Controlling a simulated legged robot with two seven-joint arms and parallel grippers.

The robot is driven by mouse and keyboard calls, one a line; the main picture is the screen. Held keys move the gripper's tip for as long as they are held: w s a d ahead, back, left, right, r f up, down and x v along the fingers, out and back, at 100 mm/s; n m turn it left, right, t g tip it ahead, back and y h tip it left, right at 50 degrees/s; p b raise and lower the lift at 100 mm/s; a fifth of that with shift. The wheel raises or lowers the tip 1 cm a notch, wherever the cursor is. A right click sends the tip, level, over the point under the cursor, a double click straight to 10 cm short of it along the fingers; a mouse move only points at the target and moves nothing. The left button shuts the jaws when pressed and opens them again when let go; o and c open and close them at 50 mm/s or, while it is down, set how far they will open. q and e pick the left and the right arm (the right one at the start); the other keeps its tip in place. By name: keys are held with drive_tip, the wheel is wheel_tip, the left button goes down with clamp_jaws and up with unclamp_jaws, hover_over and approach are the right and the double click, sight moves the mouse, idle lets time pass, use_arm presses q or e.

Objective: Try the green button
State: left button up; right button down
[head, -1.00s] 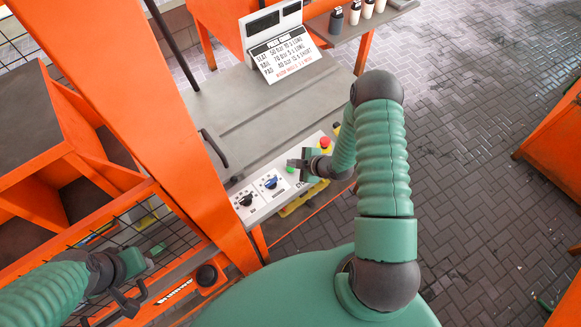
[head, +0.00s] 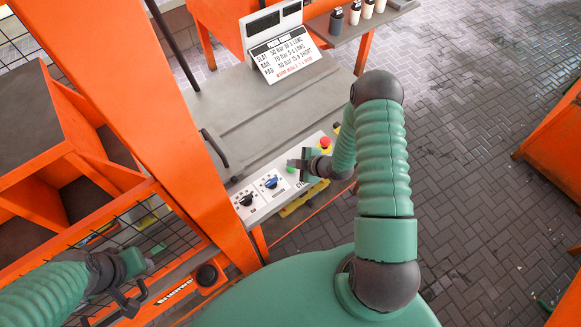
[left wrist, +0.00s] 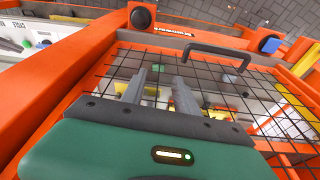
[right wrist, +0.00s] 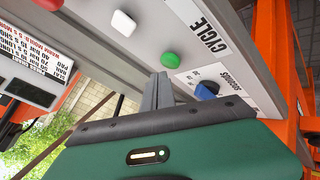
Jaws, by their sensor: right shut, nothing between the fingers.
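The green button (head: 291,169) sits on the light control panel (head: 257,204), between the blue knob and the red button. It also shows in the right wrist view (right wrist: 170,60), just past my fingertips, near the CYCLE label. My right gripper (head: 293,164) is shut and empty, with its fingertips close to the green button; I cannot tell whether they touch it. In the right wrist view the shut fingers (right wrist: 157,78) point at the panel just below and left of the button. My left gripper (left wrist: 160,72) is open and empty, low on the left by the wire mesh.
A blue knob (head: 271,182) and a black knob (head: 246,199) lie left of the button. A red button (head: 324,143) lies to its right, and a white button (right wrist: 123,22) shows in the right wrist view. An orange post (head: 150,120) stands between my arms.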

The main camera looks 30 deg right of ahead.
sight(293, 169)
drive_tip(key=shift+f, duration=0.1)
drive_tip(key=shift+f+b, duration=0.25)
drive_tip(key=shift+b, duration=0.1)
drive_tip(key=shift+f+b, duration=0.45)
drive_tip(key=shift+f, duration=0.05)
idle(0.6)
idle(0.4)
drive_tip(key=shift+r+p, duration=0.65)
drive_tip(key=shift+r, duration=0.25)
wheel_tip(293, 169, up, 5)
drive_tip(key=p, duration=0.4)
drive_tip(key=shift+r, duration=0.1)
